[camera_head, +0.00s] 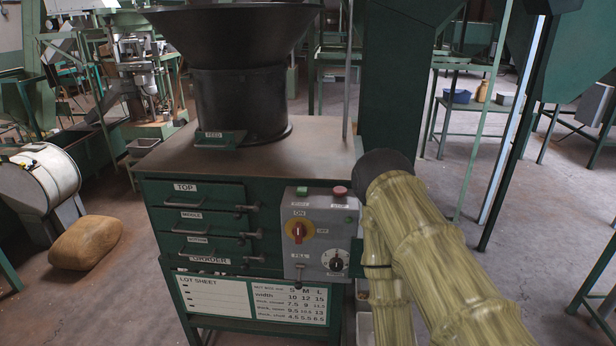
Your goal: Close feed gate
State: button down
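The feed gate (220,139) is a small green plate with a white label reading FEED. It sits at the front foot of the black hopper (240,95), just above the top of the green grader (180,160). The plate juts out a little towards the front, but I cannot tell how far open the gate is. My arm, in a yellowish sleeve with a dark round joint, fills the lower right, in front of the grader's right side. My gripper does not show in this view. The arm is well to the right of the feed gate and apart from it.
A grey control panel (312,268) with knobs and buttons is on the grader's front, beside several labelled drawers (203,220). A lot sheet board (215,296) hangs below. A thin upright rod (347,80) stands right of the hopper. A sack (86,243) and drum (40,178) lie left.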

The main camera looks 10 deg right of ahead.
aim_at(221, 140)
jog(key=u, duration=1.5)
jog(key=i, duration=0.4)
jog(key=z, duration=1.45)
